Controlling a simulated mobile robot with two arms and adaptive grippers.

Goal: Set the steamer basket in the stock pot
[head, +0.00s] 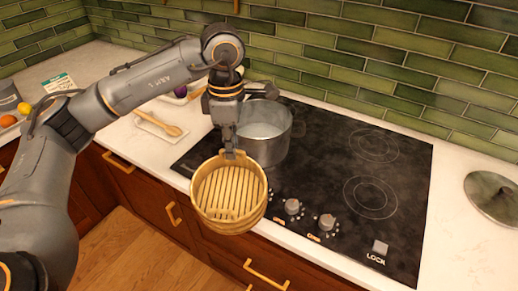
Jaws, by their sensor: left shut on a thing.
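The steamer basket (229,194) is round, of light wood, with a slatted bottom. It hangs in front of the cooktop's front edge, tilted so that its inside faces me. My left gripper (232,154) points down and is shut on the basket's far rim. The stock pot (267,132) is a grey metal pot standing on the left part of the cooktop, behind and to the right of the basket. Its top looks open, and my left gripper and wrist hide part of its left side. My right gripper is not in view.
The black cooktop (335,150) has knobs along its front; its right burners are bare. A lid (493,195) lies on the counter at the right. A wooden spoon (160,124) rests on a small tray at the left. Green tiles close off the back.

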